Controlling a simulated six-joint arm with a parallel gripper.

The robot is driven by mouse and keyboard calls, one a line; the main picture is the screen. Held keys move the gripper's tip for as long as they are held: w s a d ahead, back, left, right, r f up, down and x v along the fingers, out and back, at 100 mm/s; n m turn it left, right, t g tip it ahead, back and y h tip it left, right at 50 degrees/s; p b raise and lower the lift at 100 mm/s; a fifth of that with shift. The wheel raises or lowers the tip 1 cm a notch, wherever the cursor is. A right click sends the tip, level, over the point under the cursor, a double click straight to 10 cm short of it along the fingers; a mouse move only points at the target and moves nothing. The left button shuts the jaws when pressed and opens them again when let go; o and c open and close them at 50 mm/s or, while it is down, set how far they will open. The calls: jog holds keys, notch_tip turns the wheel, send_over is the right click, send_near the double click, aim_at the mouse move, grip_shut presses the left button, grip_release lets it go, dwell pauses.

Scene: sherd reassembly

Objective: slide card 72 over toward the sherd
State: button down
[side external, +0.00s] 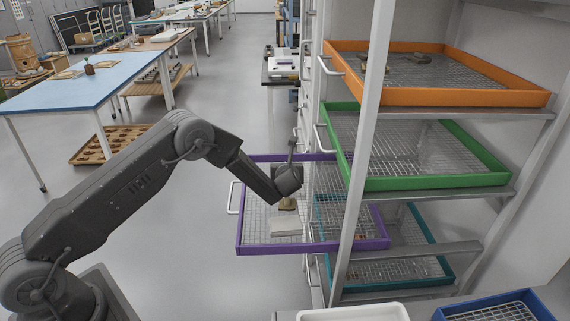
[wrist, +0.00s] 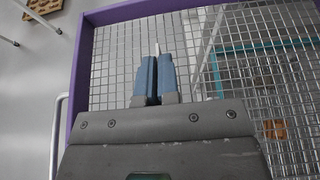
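A pale, flat, card-like piece (side external: 286,226) lies on the mesh of the purple-rimmed tray (side external: 315,247). A small tan-brown piece (side external: 288,204), perhaps the sherd, shows just behind it, right under my gripper. No number is readable, so I cannot confirm card 72. In the wrist view my gripper's blue fingers (wrist: 155,76) are close together with a thin dark gap, over the mesh. A narrow whitish sliver (wrist: 157,48) shows at the fingertips; I cannot tell whether it is held or lies beyond them. My gripper body hides the mesh below it.
The purple tray sticks out of a rack, with green (side external: 430,183) and orange (side external: 450,97) trays above and a teal tray (side external: 400,285) below. A white rack post (side external: 362,150) stands in front of the trays. Open floor lies left of the purple tray.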

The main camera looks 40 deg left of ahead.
jog(key=shift+s+d, duration=0.7)
jog(key=c, duration=1.8)
grip_release()
jog(key=o, duration=0.5)
jog(key=v, duration=1.3)
jog(key=shift+s+d, duration=0.3)
